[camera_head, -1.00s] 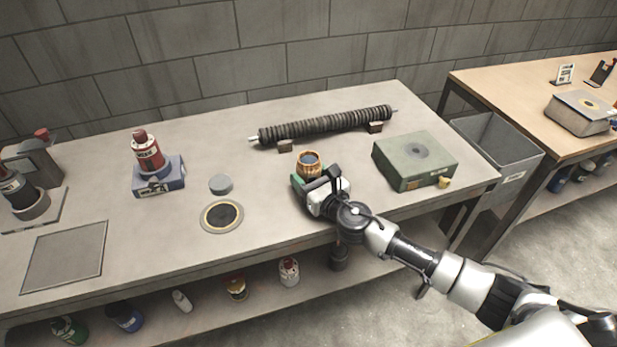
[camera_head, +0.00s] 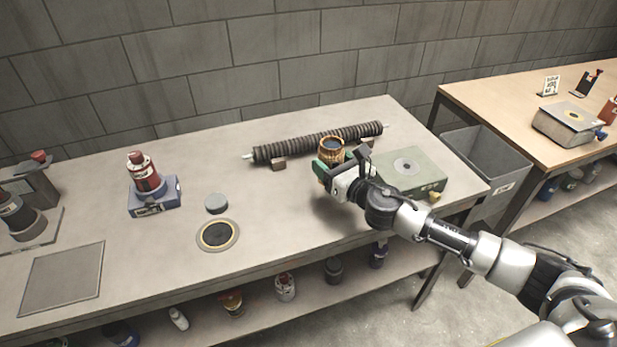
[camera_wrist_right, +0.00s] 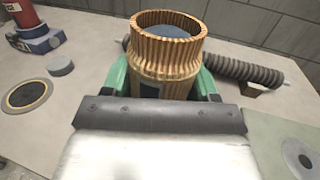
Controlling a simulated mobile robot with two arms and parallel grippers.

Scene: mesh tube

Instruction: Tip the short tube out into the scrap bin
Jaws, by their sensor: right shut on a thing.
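The short tube (camera_head: 331,148) is a ribbed, copper-brown upright tube with something blue-grey inside its mouth. My right gripper (camera_head: 330,168) is shut on it, and its green fingers sit on either side of the tube in the right wrist view (camera_wrist_right: 168,68). The tube looks held above the bench, left of the green box. The scrap bin is not named in view; a grey open bin (camera_head: 486,160) with a small label stands on the floor between the two tables, to the right of the gripper. My left gripper is not in view.
The green box (camera_head: 412,172) with a round disc on top lies between the gripper and the grey bin. A long dark ribbed roll (camera_head: 290,145) rests on blocks behind. A round ringed plate (camera_head: 217,235) and a grey puck (camera_head: 216,203) lie left. The front middle of the bench is clear.

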